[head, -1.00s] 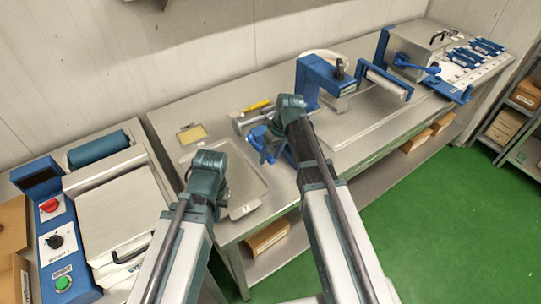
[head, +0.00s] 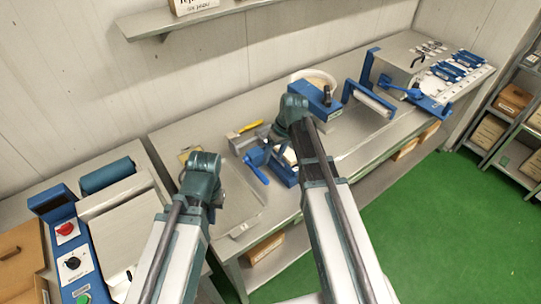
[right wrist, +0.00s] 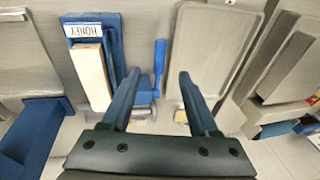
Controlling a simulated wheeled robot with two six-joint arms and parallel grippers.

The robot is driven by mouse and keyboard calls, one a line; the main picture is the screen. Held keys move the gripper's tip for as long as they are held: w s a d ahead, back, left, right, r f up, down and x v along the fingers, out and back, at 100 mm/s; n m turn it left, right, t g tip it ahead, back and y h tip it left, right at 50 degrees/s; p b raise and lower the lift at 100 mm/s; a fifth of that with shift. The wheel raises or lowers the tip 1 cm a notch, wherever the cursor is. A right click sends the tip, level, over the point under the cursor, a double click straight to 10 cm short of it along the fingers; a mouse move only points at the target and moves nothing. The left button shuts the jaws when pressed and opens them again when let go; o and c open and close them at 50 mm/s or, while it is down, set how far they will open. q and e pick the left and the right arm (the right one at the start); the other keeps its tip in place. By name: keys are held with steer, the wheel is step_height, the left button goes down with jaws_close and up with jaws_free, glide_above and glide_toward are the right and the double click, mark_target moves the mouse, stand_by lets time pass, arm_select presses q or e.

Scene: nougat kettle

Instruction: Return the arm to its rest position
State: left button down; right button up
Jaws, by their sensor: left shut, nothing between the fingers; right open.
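My left gripper (head: 203,182) is in the head view, over the left part of the steel table. It is shut and empty, with its fingertips mostly hidden by its own wrist. My right gripper (head: 286,118) is above the table, left of the blue press. In the right wrist view its two dark blue fingers (right wrist: 160,92) are apart with nothing held between them. Below them lie a blue holder (right wrist: 115,45) with a pale block and a label that seems to read "HONEY", a blue handle (right wrist: 160,58), and a flat tray (right wrist: 222,45).
A steel table (head: 225,115) runs to the back right, with a blue press (head: 318,93), a roller frame (head: 372,100) and a lever machine (head: 410,92). A control panel (head: 70,250) stands at left. A wall shelf (head: 205,17) is above. Green floor (head: 440,220) is clear at right.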

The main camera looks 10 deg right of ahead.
arm_select(q)
steer(key=shift+r+p, duration=0.3)
steer(key=shift+r, duration=0.35)
arm_select(e)
steer(key=shift+d+r, duration=0.15)
steer(key=shift+r, duration=0.5)
arm_select(q)
steer(key=shift+f, duration=0.1)
arm_select(e)
steer(key=shift+s+f, duration=0.1)
arm_select(q)
step_height(320, 180, down, 9)
steer(key=b, duration=0.9)
arm_select(e)
steer(key=s+a+f+h, duration=0.1)
steer(key=s+a+f, duration=0.2)
steer(key=s, duration=0.3)
steer(key=s+a+f+h, duration=0.1)
steer(key=s+a+f, duration=0.2)
steer(key=s, duration=0.3)
steer(key=s+a+f+g+h, duration=0.1)
steer(key=s+a+f+h, duration=0.1)
steer(key=s+a, duration=0.3)
steer(key=shift+s+f, duration=0.45)
steer(key=shift+f, duration=0.25)
steer(key=shift+a, duration=0.1)
